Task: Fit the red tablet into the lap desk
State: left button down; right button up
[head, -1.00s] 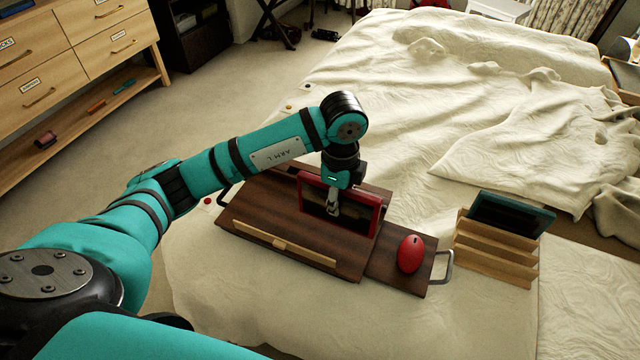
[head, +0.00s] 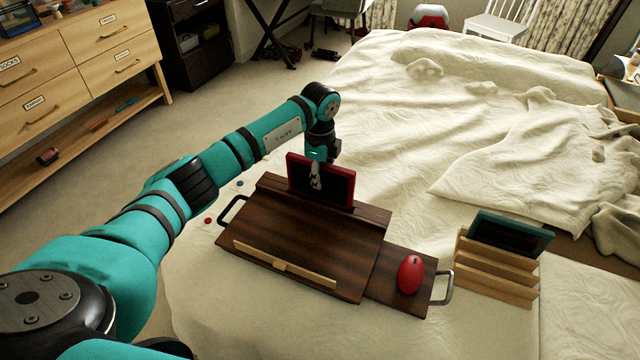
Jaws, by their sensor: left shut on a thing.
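The red tablet (head: 338,187) has a red frame and a dark screen. It stands nearly upright at the back edge of the dark wooden lap desk (head: 305,232), by the raised strip there. I cannot tell whether its lower edge sits in a slot or is only behind the strip. My left gripper (head: 316,180) is shut on the tablet's upper left part, with a finger over its screen. My right gripper is not in view.
A red mouse (head: 411,274) lies on the lap desk's right side panel. A wooden rack (head: 497,268) with a teal-framed tablet (head: 511,234) stands right of it on the bed. The rumpled cream bedding (head: 470,110) lies behind. A drawer chest (head: 80,75) stands far left.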

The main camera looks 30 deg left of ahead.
aim_at(320, 199)
pick_arm(q)
jog(key=shift+f, duration=1.35)
jog(key=shift+f, duration=0.1)
jog(key=c, duration=1.2)
grip_release()
jog(key=shift+f, duration=0.1)
jog(key=shift+r, duration=0.3)
notch_tip(320, 199, up, 12)
jog(key=shift+f, duration=0.1)
